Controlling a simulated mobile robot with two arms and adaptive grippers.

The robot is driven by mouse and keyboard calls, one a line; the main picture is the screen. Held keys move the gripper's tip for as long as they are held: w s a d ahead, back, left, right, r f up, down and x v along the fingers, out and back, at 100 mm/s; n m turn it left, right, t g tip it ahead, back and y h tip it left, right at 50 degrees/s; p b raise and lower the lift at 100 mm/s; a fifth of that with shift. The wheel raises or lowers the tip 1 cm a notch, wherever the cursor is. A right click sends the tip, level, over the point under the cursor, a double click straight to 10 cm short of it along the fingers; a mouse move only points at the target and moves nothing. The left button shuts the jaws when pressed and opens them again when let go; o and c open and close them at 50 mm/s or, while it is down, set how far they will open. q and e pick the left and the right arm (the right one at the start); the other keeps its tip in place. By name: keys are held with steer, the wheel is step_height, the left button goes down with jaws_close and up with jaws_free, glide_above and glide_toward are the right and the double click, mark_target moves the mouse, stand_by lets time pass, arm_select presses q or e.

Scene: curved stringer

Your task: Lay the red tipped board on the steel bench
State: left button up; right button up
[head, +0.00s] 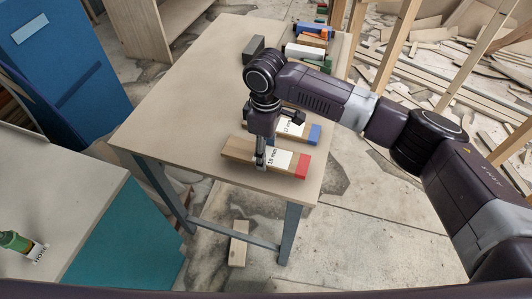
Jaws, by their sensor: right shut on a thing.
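The red tipped board (240,149) is a short wooden piece with a white label reading 18 mm and a red right end. It is over the near end of the steel bench (187,125), a light top on blue-grey metal legs. My right gripper (261,158) points down and is shut on the board near its middle, covering part of it. The board looks level; I cannot tell whether it touches the top or hangs just above it. My left gripper is out of view.
A blue tipped board (314,133) lies just behind, partly hidden by my right arm. Several blocks, including a dark grey one (254,48), are at the bench's far end. The bench's left middle is clear. A grey-topped counter (62,190) stands at left; wood scraps litter the floor.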

step_height(320, 180, down, 2)
steer(key=shift+w+f, duration=0.1)
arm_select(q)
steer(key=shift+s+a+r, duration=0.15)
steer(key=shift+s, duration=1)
arm_select(e)
steer(key=shift+f, duration=0.1)
steer(key=o, duration=1.4)
steer(key=shift+c, duration=0.2)
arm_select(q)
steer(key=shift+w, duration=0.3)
